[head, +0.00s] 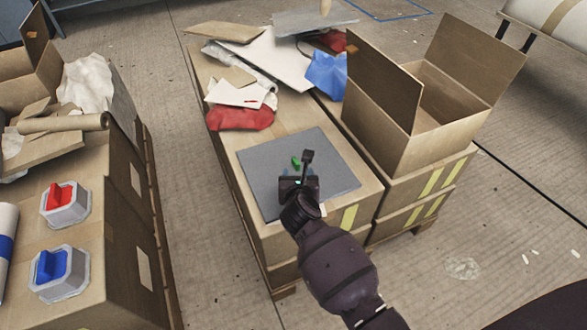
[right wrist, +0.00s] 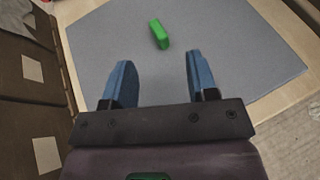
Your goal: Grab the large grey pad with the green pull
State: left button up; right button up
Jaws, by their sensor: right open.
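The large grey pad (head: 265,163) lies flat on a cardboard box in the middle of the head view. Its green pull (head: 296,161) stands near the pad's middle. In the right wrist view the pad (right wrist: 215,75) fills much of the picture, and the green pull (right wrist: 159,34) is beyond the fingertips. My right gripper (right wrist: 158,70) is open and empty over the pad, with the pull ahead of its two blue fingers and not between them. In the head view my right gripper (head: 298,182) partly covers the near part of the pad. My left gripper is not in view.
An open cardboard box (head: 410,130) stands right of the pad. Red cloth (head: 240,118), blue cloth (head: 328,73) and white sheets (head: 265,58) lie behind it. Boxes at the left carry a red-handled block (head: 65,204) and a blue-handled block (head: 58,272). Bare floor separates the stacks.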

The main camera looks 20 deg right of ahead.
aim_at(297, 164)
jog(key=shift+x, duration=1)
jog(key=b+x, duration=0.2)
jog(key=x, duration=0.2)
jog(key=shift+w+f, duration=0.1)
jog(key=shift+f, duration=0.2)
jog(key=shift+w+d+r, duration=0.1)
jog(key=shift+w+r, duration=0.05)
jog(key=shift+w, duration=0.25)
grip_shut()
